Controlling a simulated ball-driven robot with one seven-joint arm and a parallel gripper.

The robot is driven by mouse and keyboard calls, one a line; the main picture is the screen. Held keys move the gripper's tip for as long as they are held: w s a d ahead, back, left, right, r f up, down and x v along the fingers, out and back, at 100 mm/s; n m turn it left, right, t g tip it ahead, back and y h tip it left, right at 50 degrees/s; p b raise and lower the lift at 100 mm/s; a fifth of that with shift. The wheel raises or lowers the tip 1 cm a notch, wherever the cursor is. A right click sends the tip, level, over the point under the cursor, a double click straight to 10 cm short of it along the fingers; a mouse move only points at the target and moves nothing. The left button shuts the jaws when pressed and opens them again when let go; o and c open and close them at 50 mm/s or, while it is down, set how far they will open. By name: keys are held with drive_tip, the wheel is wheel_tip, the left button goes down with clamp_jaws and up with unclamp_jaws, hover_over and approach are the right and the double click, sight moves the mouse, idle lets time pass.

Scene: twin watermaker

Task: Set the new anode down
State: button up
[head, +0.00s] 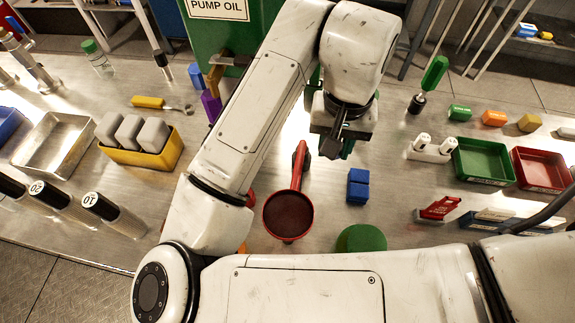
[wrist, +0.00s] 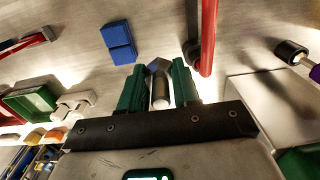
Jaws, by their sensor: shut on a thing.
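My gripper (wrist: 158,88) has green fingers and is shut on a small grey cylinder with a darker, angular end, which I take to be the new anode (wrist: 160,92). The cylinder lies between the fingers and points away from the wrist. In the head view my gripper (head: 341,138) hangs over the metal bench, with the dark end of the anode (head: 332,142) showing below it. How far it is above the bench is hard to tell. No part of the anode's surroundings shows it touching anything else.
A red long-handled round tool (head: 288,213) lies left of my gripper. A blue block (head: 357,186) is nearby, with a green round thing (head: 361,238) closer to me. Green (head: 483,160) and red (head: 541,168) trays stand right. A yellow bin (head: 150,158) stands left.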

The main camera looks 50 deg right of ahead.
sight(325, 181)
drive_tip(key=shift+f+b, duration=0.35)
drive_tip(key=shift+f, duration=4.85)
drive_tip(key=shift+f, duration=0.1)
drive_tip(key=o, duration=1.1)
drive_tip(key=shift+c, duration=0.2)
